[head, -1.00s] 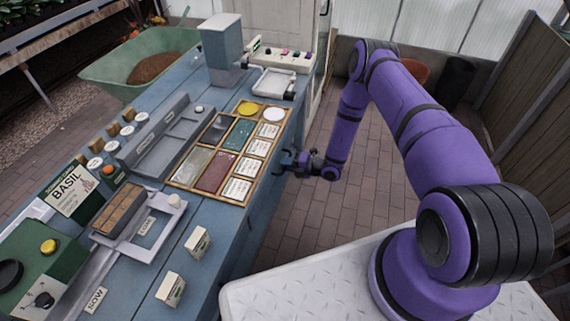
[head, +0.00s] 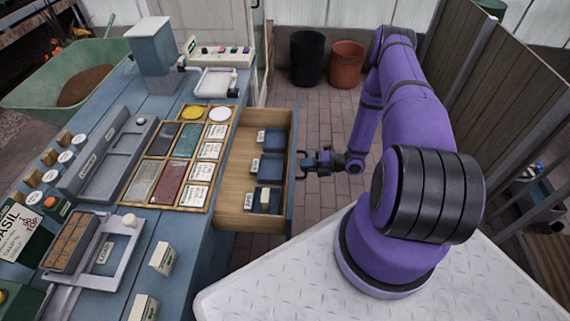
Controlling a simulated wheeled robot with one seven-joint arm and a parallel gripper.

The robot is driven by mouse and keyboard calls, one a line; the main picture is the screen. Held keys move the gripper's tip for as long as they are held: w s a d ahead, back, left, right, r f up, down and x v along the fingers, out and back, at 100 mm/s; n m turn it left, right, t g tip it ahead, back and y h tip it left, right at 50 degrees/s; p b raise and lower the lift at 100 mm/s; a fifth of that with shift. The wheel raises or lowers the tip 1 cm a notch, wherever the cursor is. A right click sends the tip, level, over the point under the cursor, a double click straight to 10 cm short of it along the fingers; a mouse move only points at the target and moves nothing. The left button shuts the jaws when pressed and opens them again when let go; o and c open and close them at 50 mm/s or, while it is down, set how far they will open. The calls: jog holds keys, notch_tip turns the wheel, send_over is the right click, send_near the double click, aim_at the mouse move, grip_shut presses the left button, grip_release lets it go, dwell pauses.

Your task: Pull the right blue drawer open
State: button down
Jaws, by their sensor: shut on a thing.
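The blue drawer (head: 226,188) stands pulled out from the right side of the blue bench in the head view. Its wooden inside is in plain sight and holds several dark blue blocks or boxes with white labels, one with a cream packet on it. My gripper (head: 304,164) is at the outer side of the drawer's blue front (head: 291,185), about midway along it. It is shut on the drawer's handle, which is mostly hidden by the fingers.
The blue bench (head: 116,185) carries a wooden tray of labelled tiles (head: 151,206), grey trays and small boxes. A black bin (head: 307,58) and a terracotta pot (head: 346,62) stand at the back. Brick floor (head: 330,120) lies clear right of the drawer.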

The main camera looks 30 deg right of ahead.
jog(key=f+v, duration=0.2)
jog(key=v, duration=0.7)
jog(key=shift+s+d, duration=0.25)
jog(key=shift+d, duration=0.1)
jog(key=c, duration=1.2)
grip_release()
jog(key=v, duration=1)
jog(key=shift+s+d+r, duration=0.1)
jog(key=shift+s+d, duration=0.05)
jog(key=shift+d, duration=0.15)
